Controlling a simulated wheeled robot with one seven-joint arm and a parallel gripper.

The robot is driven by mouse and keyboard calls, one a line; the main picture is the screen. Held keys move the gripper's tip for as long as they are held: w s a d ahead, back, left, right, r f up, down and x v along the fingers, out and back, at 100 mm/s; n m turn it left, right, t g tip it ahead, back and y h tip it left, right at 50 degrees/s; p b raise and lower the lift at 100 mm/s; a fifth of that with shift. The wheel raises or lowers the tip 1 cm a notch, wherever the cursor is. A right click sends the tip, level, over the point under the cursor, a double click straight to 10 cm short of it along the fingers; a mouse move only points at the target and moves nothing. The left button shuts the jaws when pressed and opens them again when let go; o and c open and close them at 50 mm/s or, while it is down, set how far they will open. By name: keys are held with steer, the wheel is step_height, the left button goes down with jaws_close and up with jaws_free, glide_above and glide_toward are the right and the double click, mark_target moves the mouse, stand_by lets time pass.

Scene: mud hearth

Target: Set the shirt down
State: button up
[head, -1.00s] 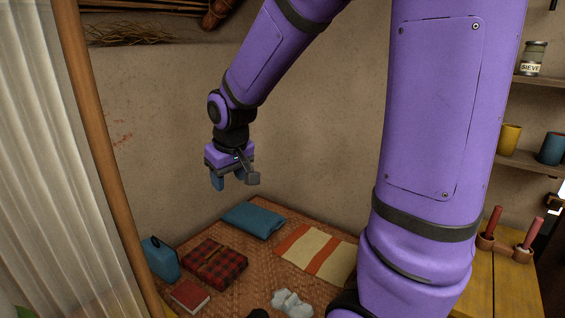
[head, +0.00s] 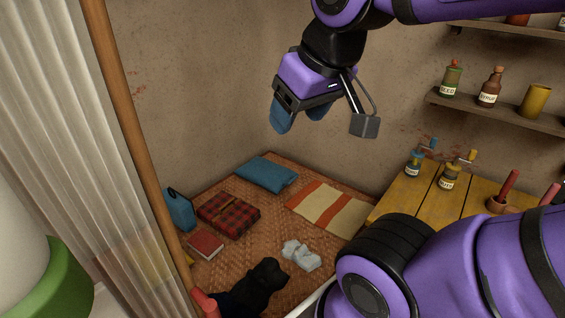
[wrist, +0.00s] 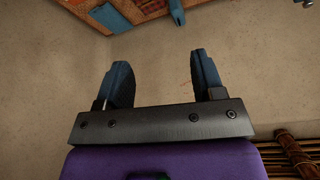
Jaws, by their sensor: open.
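My gripper (head: 300,118) is open and empty, high above the woven mat in the head view. Its two blue fingers stand apart with only bare wall between them in the wrist view (wrist: 158,68). A crumpled pale cloth (head: 301,256) lies on the mat, and a folded red-and-black plaid cloth (head: 229,214) lies further left. I cannot tell for sure which of these is the shirt. Neither is touched by my gripper.
The woven mat (head: 257,209) also bears a blue pillow (head: 266,174), a striped cloth (head: 327,208), a red book (head: 206,244) and a blue bag (head: 180,209). A black animal figure (head: 255,287) is in front. A yellow table (head: 420,206) stands right, below a shelf (head: 500,112).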

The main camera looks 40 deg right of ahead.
steer(key=shift+w, duration=0.1)
steer(key=w+d+f+g+h, duration=0.2)
steer(key=w+f, duration=0.6)
steer(key=w, duration=0.5)
steer(key=w+d+f+g+h, duration=0.1)
steer(key=w+d+f+g, duration=0.1)
steer(key=w+f, duration=0.75)
steer(key=w+f+n+g, duration=0.1)
steer(key=w+f, duration=0.4)
steer(key=f, duration=0.4)
steer(key=w+f, duration=0.5)
steer(key=f, duration=0.3)
steer(key=n+g, duration=0.2)
steer(key=g, duration=0.1)
glide_toward(258, 279)
steer(key=shift+y, duration=0.4)
steer(key=x, duration=0.6)
steer(key=d+x, duration=0.1)
steer(key=x, duration=0.2)
steer(key=shift+s+f, duration=0.1)
steer(key=shift+f, duration=0.2)
